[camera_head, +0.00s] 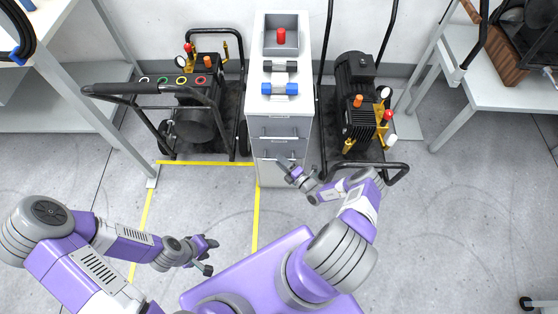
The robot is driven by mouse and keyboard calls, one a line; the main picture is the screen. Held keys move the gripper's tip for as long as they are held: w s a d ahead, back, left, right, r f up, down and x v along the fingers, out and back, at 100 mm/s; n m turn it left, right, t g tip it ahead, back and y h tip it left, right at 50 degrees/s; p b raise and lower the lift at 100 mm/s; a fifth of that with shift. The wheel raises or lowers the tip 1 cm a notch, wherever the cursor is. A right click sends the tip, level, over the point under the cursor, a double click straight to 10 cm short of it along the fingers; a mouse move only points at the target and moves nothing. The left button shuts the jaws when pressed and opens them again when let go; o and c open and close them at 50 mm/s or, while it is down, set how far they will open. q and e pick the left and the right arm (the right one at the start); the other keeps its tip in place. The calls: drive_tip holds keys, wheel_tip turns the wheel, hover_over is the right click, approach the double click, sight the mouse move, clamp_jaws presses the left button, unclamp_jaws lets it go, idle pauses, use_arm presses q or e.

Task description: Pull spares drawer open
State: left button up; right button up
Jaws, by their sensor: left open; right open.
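A narrow white cabinet (252,60) stands in the middle at the back, with grey drawer fronts facing me. The upper drawer front (272,123) has a bar handle and looks closed. The lower drawer front (267,148) also has a handle and looks closed, partly hidden by my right gripper. No label tells me which one is the spares drawer. My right gripper (286,170) is open and empty, close in front of the lower drawer; whether it touches the handle I cannot tell. My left gripper (213,257) is open and empty over the floor at lower left.
Pressure washers stand close on the left (197,120) and right (356,95). Yellow tape marks the floor, which is clear before the cabinet.

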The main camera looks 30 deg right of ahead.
drive_tip(key=shift+x, duration=0.8)
clamp_jaws()
